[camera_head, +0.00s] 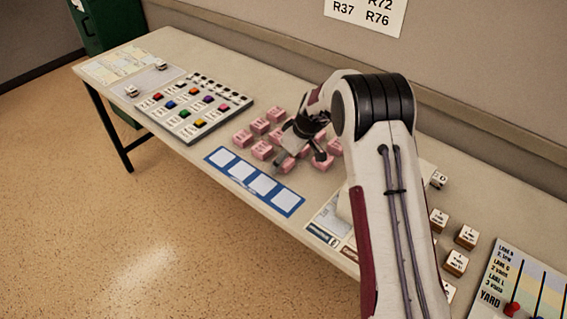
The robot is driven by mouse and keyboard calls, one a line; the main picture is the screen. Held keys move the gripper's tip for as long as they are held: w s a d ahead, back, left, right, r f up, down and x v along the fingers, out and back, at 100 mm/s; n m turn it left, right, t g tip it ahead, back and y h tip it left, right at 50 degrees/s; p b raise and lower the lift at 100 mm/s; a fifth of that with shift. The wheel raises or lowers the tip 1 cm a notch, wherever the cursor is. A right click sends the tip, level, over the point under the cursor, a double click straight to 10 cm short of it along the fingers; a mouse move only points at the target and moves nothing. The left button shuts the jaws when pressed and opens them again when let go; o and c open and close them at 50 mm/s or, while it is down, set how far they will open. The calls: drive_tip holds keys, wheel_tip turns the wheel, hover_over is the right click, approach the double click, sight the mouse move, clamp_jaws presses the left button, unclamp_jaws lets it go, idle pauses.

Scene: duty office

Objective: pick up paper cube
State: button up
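Several pink cubes (262,150) with small dark markings stand grouped in the middle of the table. Their lettering is too small to read, so I cannot tell which one is the paper cube. My gripper (303,161) is low over the right part of this group, with its fingertips spread apart. It looks open, and I see nothing held in it. The gripper and my arm hide some of the cubes, and I cannot tell whether the fingers touch any.
A blue strip with white squares (255,182) lies in front of the cubes. Left is a board with coloured blocks (190,106). Right of my arm stand several white-topped cubes (466,236) and a yard board (520,285). A wall runs behind the table (175,48).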

drive_tip(key=c, duration=1.2)
drive_tip(key=shift+r, duration=0.15)
drive_tip(key=shift+r, duration=4.9)
